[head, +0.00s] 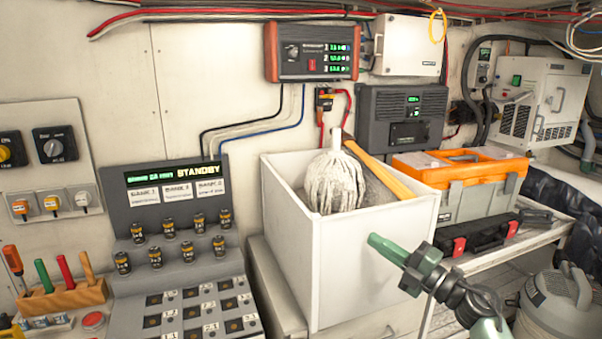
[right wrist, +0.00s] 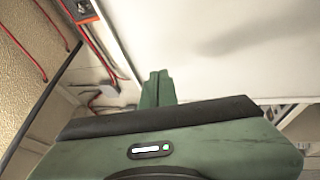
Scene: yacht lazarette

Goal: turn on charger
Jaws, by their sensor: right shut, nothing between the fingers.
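A dark wall unit with a red edge (head: 312,50), which looks like the charger, hangs at the top middle in the head view. It has a knob at its left, a red switch low in its middle and lit green readouts at its right. Its small lettering is hard to read. My right gripper (head: 388,250) is green, shut and empty. It is in front of the white bin, below and to the right of the wall unit, well apart from it. Its closed fingers also show in the right wrist view (right wrist: 158,88). My left gripper is not in view.
A white open bin (head: 290,260) holds a mop head and a wooden handle. A grey panel (head: 165,200) reading STANDBY carries several batteries. An orange-lidded toolbox (head: 475,195) stands on the right bench. A dark unit (head: 400,118) and a white box (head: 408,45) hang nearby.

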